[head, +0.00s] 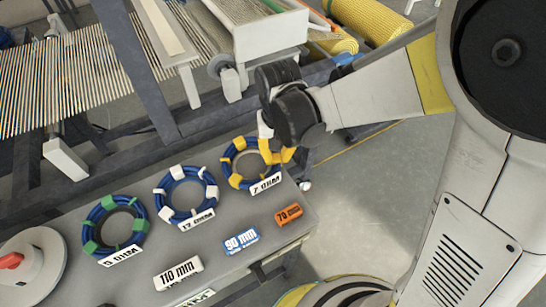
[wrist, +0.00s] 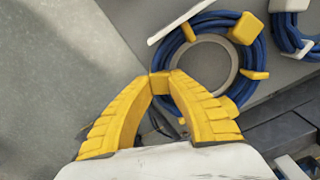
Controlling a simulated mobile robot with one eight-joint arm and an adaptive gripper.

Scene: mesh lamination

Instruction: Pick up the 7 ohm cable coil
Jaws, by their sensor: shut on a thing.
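The 7 ohm cable coil (head: 229,166) is a blue ring with yellow clips at the right end of the grey bench. Its white "7 OHM" label (head: 265,183) stands at its front. My gripper (head: 276,154) reaches down to the coil's right side. In the wrist view, the yellow fingers of my gripper (wrist: 160,82) close together at the rim of the coil (wrist: 245,62), on a yellow clip. The coil still appears to lie on the bench around a pale round disc. The exact contact between the fingertips is partly hidden.
A white-clipped 17 ohm coil (head: 171,204) and a green-clipped coil (head: 93,215) lie to the left. Blocks marked 110 mm (head: 178,273), 90 mm (head: 241,240) and 70 (head: 288,215) sit in front. Machine frames stand behind the bench (head: 220,275). Open floor lies to the right.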

